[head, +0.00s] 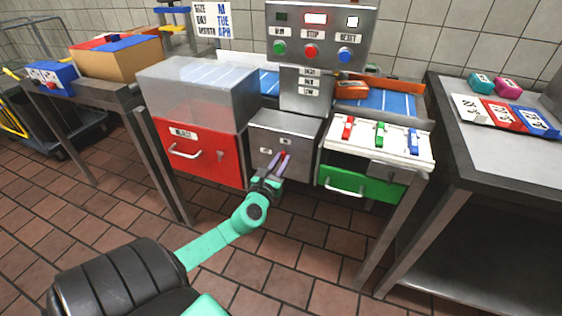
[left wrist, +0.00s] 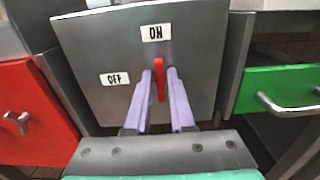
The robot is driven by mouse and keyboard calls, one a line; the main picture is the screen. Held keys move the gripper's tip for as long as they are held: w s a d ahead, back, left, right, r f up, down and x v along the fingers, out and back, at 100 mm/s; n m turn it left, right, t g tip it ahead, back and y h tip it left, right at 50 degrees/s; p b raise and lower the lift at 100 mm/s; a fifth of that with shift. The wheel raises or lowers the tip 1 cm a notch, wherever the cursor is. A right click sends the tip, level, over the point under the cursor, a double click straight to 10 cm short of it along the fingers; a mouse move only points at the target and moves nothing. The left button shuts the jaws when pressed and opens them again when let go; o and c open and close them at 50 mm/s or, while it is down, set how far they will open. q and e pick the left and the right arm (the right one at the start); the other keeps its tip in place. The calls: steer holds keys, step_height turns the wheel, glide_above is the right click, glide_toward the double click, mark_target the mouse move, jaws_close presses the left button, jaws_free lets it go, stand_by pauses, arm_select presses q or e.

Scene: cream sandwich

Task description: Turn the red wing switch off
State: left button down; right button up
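The red wing switch (left wrist: 160,82) stands upright below the ON label (left wrist: 155,32) on a grey metal panel (left wrist: 198,65). The OFF label (left wrist: 115,79) is to its left. My left gripper (left wrist: 160,86) is at the switch, one lilac finger on each side of it. Narrow gaps show between the fingers and the switch, so it looks open around it. In the head view, my left gripper (head: 280,158) reaches the grey box (head: 260,129) and partly covers the switch. My right gripper is not in view.
A red drawer (head: 200,150) with a handle is left of the grey box. A green drawer (head: 362,184) with a protruding handle is to its right, under a white panel (head: 345,147) of coloured switches. A control panel (head: 320,32) rises above. The floor in front is clear.

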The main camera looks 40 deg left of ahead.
arm_select(q)
steer(key=shift+f+n, duration=0.1)
steer(key=shift+n, duration=0.2)
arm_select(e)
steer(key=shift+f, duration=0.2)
arm_select(q)
steer(key=shift+b, duration=0.45)
steer(key=shift+s+a+f+n+b, duration=0.15)
steer(key=shift+n+b, duration=0.85)
steer(key=shift+n, duration=3.35)
steer(key=shift+w+a+f+n+b, duration=0.15)
steer(key=shift+n+b, duration=0.85)
steer(key=shift+n, duration=3.35)
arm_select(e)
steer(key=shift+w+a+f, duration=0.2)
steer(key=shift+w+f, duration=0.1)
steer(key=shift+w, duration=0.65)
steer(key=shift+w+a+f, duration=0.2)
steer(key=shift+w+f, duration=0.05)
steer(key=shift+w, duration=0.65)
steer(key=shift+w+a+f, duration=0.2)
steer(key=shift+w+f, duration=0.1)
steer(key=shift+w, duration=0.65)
arm_select(q)
steer(key=shift+s, duration=0.1)
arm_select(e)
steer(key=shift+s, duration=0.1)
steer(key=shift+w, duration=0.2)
